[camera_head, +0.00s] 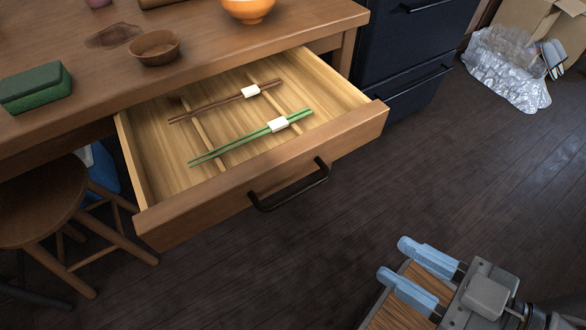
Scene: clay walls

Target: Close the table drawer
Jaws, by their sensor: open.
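The table drawer (262,171) is pulled far out from the wooden table (209,68). Its front panel carries a dark curved handle (290,187). Inside lie green chopsticks (245,141) and brown chopsticks (222,103), each pair with a white band, and thin wooden dividers. My gripper (406,267) is at the lower right, with two light blue fingers spread apart and nothing between them. It is apart from the drawer, to the right of and nearer than the handle.
A wooden stool (40,205) stands under the table at left. A dark cabinet (400,60) stands right of the drawer. A green box (36,88), a small brown bowl (154,47) and an orange bowl (248,9) sit on the tabletop. The floor before the drawer is clear.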

